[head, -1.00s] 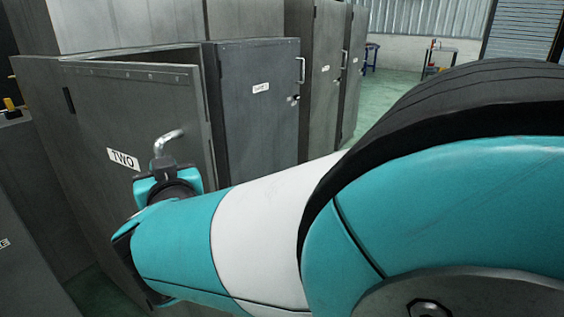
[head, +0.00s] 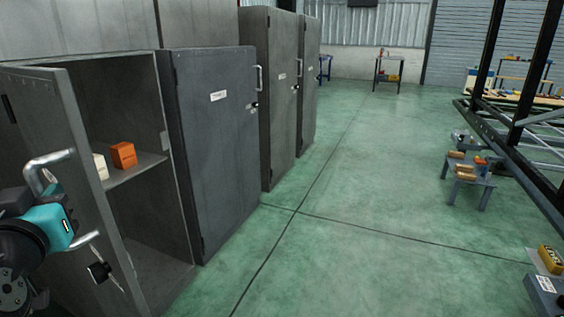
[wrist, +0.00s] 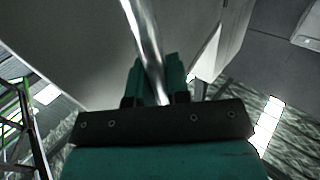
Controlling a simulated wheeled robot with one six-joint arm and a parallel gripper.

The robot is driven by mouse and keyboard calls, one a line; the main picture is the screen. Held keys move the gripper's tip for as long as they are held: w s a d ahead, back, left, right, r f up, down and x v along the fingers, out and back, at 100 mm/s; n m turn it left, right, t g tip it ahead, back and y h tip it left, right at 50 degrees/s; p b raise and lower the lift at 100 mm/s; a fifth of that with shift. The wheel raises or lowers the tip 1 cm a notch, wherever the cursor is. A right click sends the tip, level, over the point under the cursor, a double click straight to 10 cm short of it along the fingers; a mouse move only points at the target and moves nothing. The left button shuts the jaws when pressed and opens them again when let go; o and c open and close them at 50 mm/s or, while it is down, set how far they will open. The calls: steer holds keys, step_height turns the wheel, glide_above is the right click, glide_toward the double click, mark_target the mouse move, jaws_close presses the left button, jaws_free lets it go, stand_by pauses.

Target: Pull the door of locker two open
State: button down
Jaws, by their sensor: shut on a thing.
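The grey door of locker two (head: 72,120) stands open at the left of the head view, swung out from the locker's front. Its label is not visible now. The metal bar handle (head: 48,160) is on the door's outer edge side, with a dark latch (head: 99,271) below it. My gripper (head: 52,212) is shut around the middle of the handle. In the wrist view the shiny handle bar (wrist: 142,35) runs between the teal fingers of my gripper (wrist: 158,82).
Inside the open locker, an orange box (head: 123,155) and a white item (head: 101,166) sit on a shelf (head: 140,172). A closed locker (head: 215,150) stands to its right. The green floor (head: 330,220) is clear; a low stool (head: 468,176) with parts stands at right.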

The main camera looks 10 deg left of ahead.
steer(key=c, duration=1.1)
jaws_free()
steer(key=shift+w, duration=0.1)
